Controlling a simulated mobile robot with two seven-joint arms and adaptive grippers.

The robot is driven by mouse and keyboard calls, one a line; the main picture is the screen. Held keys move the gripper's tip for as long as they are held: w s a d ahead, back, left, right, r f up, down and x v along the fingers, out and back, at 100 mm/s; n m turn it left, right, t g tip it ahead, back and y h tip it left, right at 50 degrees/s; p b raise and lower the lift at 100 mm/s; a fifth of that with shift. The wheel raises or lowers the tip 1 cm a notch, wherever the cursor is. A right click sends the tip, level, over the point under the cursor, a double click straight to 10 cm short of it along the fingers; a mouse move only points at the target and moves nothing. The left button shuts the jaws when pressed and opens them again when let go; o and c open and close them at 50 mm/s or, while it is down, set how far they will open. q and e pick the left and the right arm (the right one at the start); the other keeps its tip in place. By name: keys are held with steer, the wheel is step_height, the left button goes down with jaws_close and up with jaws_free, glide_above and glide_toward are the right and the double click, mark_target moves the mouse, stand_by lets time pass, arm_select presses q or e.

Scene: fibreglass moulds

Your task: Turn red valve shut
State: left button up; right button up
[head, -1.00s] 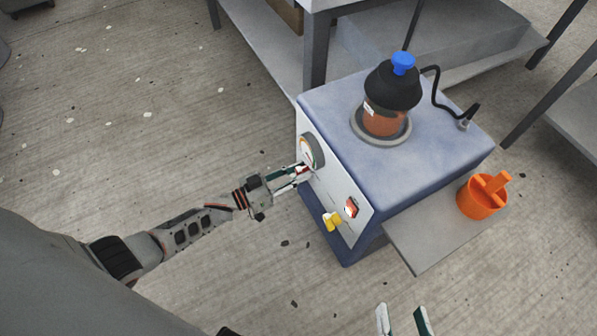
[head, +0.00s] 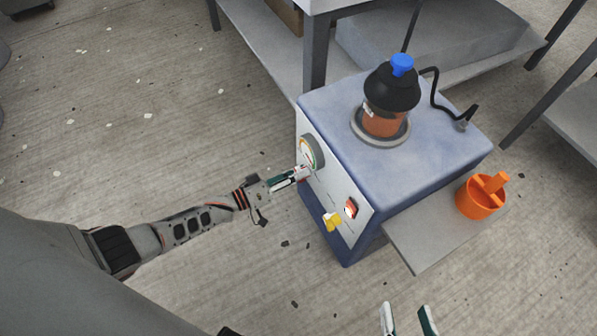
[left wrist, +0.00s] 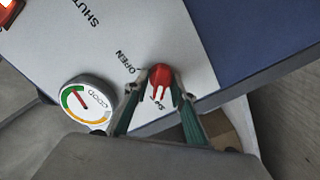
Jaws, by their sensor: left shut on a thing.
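The red valve (left wrist: 160,76) is a small red handle on the white front panel (left wrist: 115,40) of a blue machine. In the left wrist view it sits between my left fingertips, beside the printed word OPEN; the word SHUT is further up the panel. My left gripper (head: 304,172) is shut on the valve, which the fingers mostly hide in the head view. My right gripper (head: 407,308) shows only two separated fingers at the bottom edge, open and empty, apart from the machine.
A round gauge (left wrist: 85,105) is beside the valve. A yellow handle (head: 332,220) and a red switch (head: 351,208) are lower on the panel. A black-capped pot (head: 390,90) stands on the machine. An orange cup (head: 480,202) stands on the side shelf (head: 430,240).

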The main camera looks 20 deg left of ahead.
stand_by(0.3)
arm_select(q)
steer(key=o, duration=1.1)
steer(key=v, duration=1.2)
